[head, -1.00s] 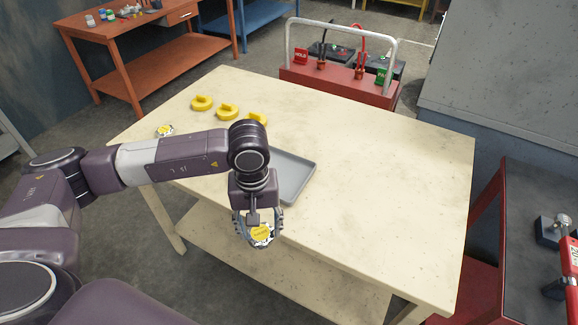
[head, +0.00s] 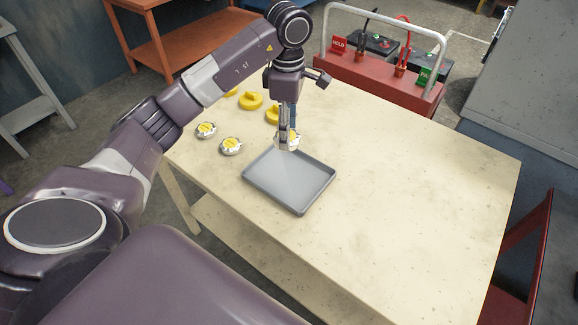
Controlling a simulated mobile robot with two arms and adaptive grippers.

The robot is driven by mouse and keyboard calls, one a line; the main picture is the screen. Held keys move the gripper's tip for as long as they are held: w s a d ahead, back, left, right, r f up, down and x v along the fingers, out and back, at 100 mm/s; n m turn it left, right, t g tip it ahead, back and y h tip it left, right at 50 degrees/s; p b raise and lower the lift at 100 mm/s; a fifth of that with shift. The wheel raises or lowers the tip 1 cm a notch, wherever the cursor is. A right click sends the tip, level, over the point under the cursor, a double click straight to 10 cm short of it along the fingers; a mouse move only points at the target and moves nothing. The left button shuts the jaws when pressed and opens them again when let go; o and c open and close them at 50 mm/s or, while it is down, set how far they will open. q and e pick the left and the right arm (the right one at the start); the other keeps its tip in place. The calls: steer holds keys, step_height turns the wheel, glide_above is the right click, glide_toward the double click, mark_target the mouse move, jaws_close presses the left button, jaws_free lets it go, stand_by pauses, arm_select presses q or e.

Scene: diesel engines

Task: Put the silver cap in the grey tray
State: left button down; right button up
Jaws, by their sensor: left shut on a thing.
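My left gripper (head: 286,145) points down at the far edge of the grey tray (head: 319,198). The tray lies flat and empty on the cream table. My right gripper is not in view.
Yellow caps (head: 251,100) lie behind the silver ones, one close behind my gripper (head: 273,115). A red box with a grey handle (head: 378,80) stands beyond the table's far edge. The cream table (head: 420,190) is clear to the right of the tray.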

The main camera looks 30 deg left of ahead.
arm_select(q)
step_height(320, 180, down, 9)
steer(key=shift+w+p, duration=0.1)
steer(key=shift+p, duration=0.9)
step_height(320, 180, down, 4)
steer(key=shift+f+p, duration=0.1)
steer(key=shift+p, duration=0.45)
steer(key=shift+f, duration=0.3)
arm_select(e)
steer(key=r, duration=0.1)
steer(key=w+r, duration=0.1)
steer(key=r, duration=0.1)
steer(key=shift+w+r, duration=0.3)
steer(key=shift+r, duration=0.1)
arm_select(q)
steer(key=shift+f, duration=0.15)
steer(key=c, duration=0.9)
jaws_free()
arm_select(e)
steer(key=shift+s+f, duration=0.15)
